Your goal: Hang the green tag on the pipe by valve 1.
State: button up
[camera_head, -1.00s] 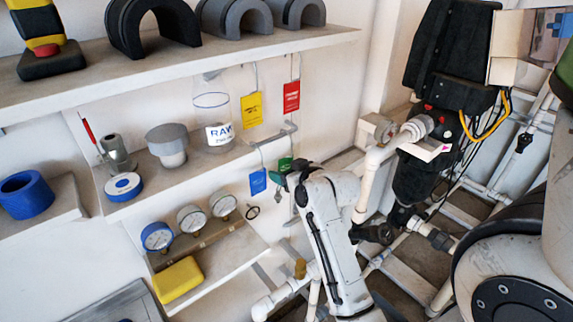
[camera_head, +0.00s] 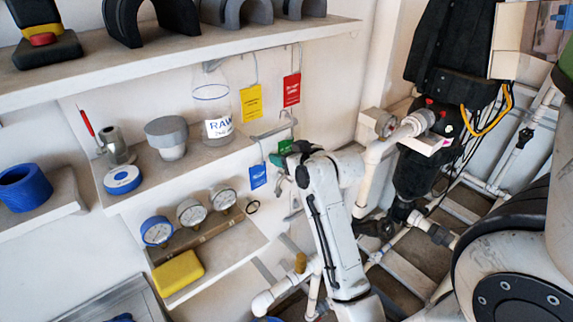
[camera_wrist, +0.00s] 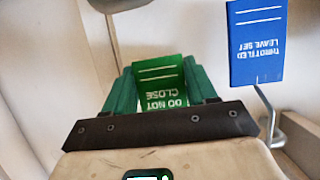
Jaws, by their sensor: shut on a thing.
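The green tag (camera_head: 286,146) is beside the hanging tags at the wall. In the wrist view the green tag (camera_wrist: 163,84) stands between the green fingers of my gripper (camera_wrist: 160,92), with upside-down white lettering on it. My gripper (camera_head: 284,161) is shut on the tag, at the end of my white arm. White pipes (camera_head: 369,170) run to the right of my arm, apart from the tag. I cannot tell which valve is valve 1. Whether the tag's loop is still on its hook is not clear.
A blue tag (camera_head: 258,176) hangs close left of my gripper, and also shows in the wrist view (camera_wrist: 257,45). Yellow (camera_head: 251,103) and red (camera_head: 292,90) tags hang above. A jar (camera_head: 213,113) and gauges (camera_head: 192,211) stand on shelves to the left.

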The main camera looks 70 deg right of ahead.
jog(key=s+a+p, duration=0.4)
jog(key=s+a, duration=0.6)
jog(key=s, duration=0.5)
jog(key=shift+a+f, duration=0.1)
jog(key=shift+f, duration=0.05)
